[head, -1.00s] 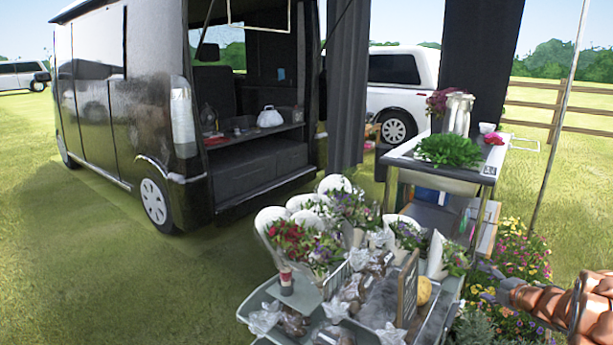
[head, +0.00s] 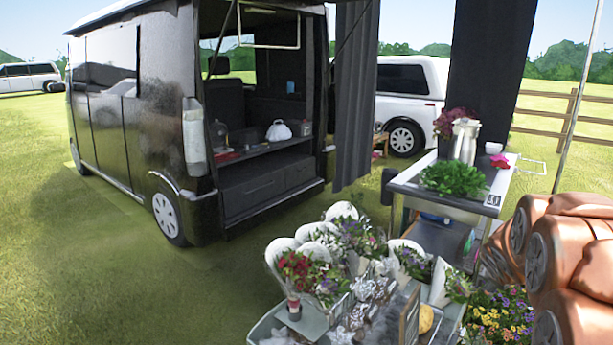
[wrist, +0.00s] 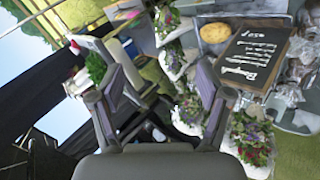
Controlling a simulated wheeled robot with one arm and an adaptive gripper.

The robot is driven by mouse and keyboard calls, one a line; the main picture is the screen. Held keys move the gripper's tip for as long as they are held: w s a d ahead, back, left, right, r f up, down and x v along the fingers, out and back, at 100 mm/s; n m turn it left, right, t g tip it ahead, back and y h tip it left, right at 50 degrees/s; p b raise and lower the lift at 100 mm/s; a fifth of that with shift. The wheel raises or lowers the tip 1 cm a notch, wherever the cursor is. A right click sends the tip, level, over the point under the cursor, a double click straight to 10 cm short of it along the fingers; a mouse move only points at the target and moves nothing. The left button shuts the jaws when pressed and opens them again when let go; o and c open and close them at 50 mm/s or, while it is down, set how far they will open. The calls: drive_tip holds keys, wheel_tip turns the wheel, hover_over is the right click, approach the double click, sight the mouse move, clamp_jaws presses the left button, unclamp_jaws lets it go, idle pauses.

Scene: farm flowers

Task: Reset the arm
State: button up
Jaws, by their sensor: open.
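My gripper (wrist: 163,80) shows in the wrist view with its two dark fingers spread apart and nothing between them. The wrist view is turned on its side. Wrapped bouquets (wrist: 250,135) and a chalkboard sign (wrist: 252,58) lie beyond the fingers, apart from them. In the head view my copper-coloured arm (head: 575,265) is folded large at the right edge. I cannot make out the gripper there.
The flower display has bouquets (head: 300,270) and a tray (head: 262,325). Behind it stands a metal cart (head: 450,203) with a green plant (head: 450,178). A black van (head: 130,120) stands left. Open grass (head: 110,270) lies at front left.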

drive_tip(key=s+a+r+m+g+y+p, duration=0.2)
drive_tip(key=s+a+g+p, duration=0.1)
drive_tip(key=s+a, duration=0.7)
drive_tip(key=s+a+r+m+g+y+p, duration=0.2)
drive_tip(key=s+a, duration=0.8)
drive_tip(key=s, duration=0.5)
drive_tip(key=s+a+r+m+g+y+p, duration=0.2)
drive_tip(key=s+a+r+g+p, duration=0.2)
drive_tip(key=s+a, duration=0.6)
drive_tip(key=s+p, duration=0.2)
drive_tip(key=shift+s, duration=0.3)
drive_tip(key=shift+c, duration=0.3)
